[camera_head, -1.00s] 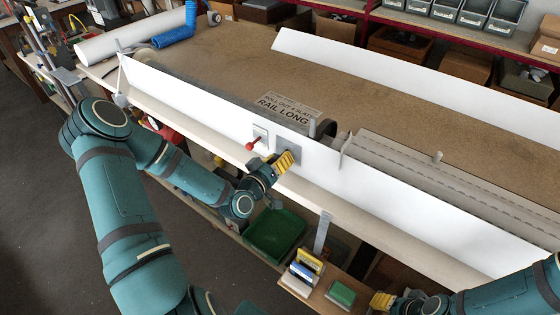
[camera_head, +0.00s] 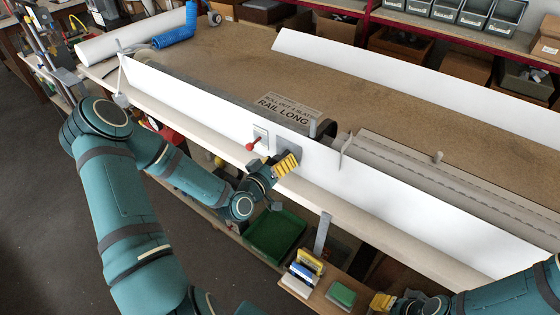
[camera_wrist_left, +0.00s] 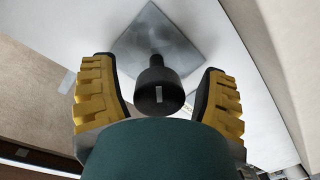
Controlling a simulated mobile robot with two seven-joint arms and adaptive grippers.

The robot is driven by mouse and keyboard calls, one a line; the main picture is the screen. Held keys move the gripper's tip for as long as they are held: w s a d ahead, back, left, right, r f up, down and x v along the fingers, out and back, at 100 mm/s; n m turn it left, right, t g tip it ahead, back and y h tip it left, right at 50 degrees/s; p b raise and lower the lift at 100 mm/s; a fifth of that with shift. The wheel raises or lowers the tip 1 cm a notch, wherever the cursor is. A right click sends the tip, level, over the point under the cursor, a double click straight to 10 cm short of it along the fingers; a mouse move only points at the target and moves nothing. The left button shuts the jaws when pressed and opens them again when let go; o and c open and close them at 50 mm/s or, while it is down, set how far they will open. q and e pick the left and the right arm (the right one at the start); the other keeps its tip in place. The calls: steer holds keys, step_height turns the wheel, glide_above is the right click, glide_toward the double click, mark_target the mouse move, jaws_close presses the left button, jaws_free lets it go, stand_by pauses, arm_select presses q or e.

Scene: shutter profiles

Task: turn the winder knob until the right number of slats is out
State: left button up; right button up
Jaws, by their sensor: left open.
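The winder knob (camera_wrist_left: 158,92) is dark and round, on a short shaft from a grey square plate (camera_wrist_left: 160,40) on the white front board. My left gripper (camera_head: 286,165) is open at that plate. In the left wrist view its yellow-padded fingers stand on either side of the knob, with a gap visible on both sides. In the head view the gripper hides the knob. The grey slatted curtain (camera_head: 420,178) lies on the bench to the right of the roller housing. A sign (camera_head: 284,107) reads "RAIL LONG" under a smaller "roll out" line. My right gripper (camera_head: 381,302) is low at the right, its opening unclear.
A red-tipped lever (camera_head: 251,146) sticks out from the board just left of my left gripper. A small peg (camera_head: 437,157) stands by the slats. Below are a green bin (camera_head: 275,235) and a small shelf with coloured blocks (camera_head: 341,294).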

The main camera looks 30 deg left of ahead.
arm_select(q)
steer(key=s, duration=0.7)
steer(key=shift+s+a, duration=0.15)
steer(key=shift+s, duration=0.1)
steer(key=shift+r, duration=0.1)
steer(key=s+d+f+m+g+h, duration=0.1)
steer(key=d+f+g, duration=0.2)
steer(key=d, duration=0.3)
steer(key=s+d+f+m+g+h, duration=0.1)
steer(key=d+f+g, duration=0.3)
steer(key=d+f, duration=0.1)
steer(key=s+d+f+m+g+h, duration=0.1)
steer(key=d+f+g+h, duration=0.1)
steer(key=d+f, duration=0.3)
steer(key=shift+s+d+f+m+g, duration=0.1)
steer(key=shift+s+d+m+g, duration=0.1)
steer(key=shift+d+g, duration=0.25)
steer(key=shift+s+d+f+m+g, duration=0.1)
steer(key=shift+d+m+g, duration=0.1)
steer(key=shift+d+g, duration=0.2)
steer(key=s+d+f+m+g, duration=0.1)
steer(key=s+d+f+g, duration=0.1)
steer(key=s+d+g, duration=0.2)
steer(key=shift+s+d+f+g+y, duration=0.25)
steer(key=shift+s+g+y, duration=0.2)
steer(key=shift+s, duration=0.7)
steer(key=c, duration=0.5)
